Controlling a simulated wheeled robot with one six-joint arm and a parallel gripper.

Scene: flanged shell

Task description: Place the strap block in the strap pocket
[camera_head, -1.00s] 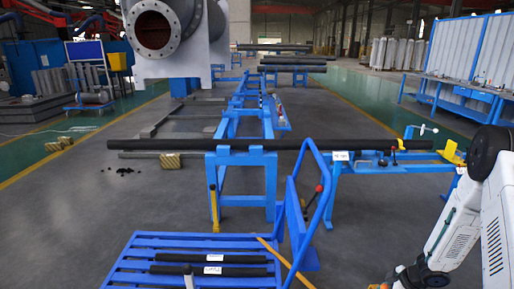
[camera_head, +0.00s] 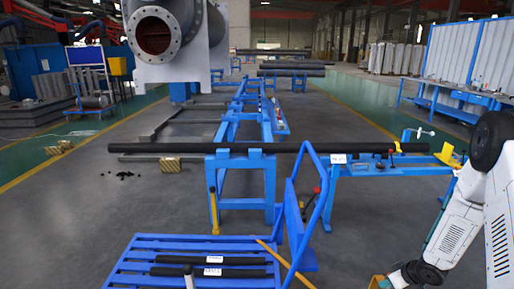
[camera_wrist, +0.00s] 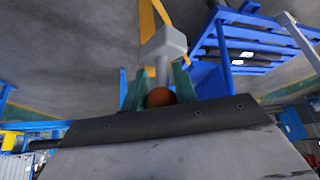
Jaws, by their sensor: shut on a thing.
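In the wrist view my gripper (camera_wrist: 158,88) has two teal fingers, shut around the lower part of a grey block on a stem (camera_wrist: 165,45). I take this to be the strap block. A brown round part (camera_wrist: 160,97) shows between the fingers, close to the camera. The held thing is off the floor. In the head view only a small orange-brown and greenish bit of the gripper end (camera_head: 378,283) shows at the bottom edge, below my white arm at right. I cannot make out the strap pocket for certain in either view.
A blue slatted cart (camera_head: 130,268) with dark bars stands at bottom centre; its blue handle (camera_head: 322,180) rises at right. It also shows in the wrist view (camera_wrist: 270,68). Behind it a long black pipe (camera_head: 250,148) lies across blue stands. A blue bench (camera_head: 345,185) is at right.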

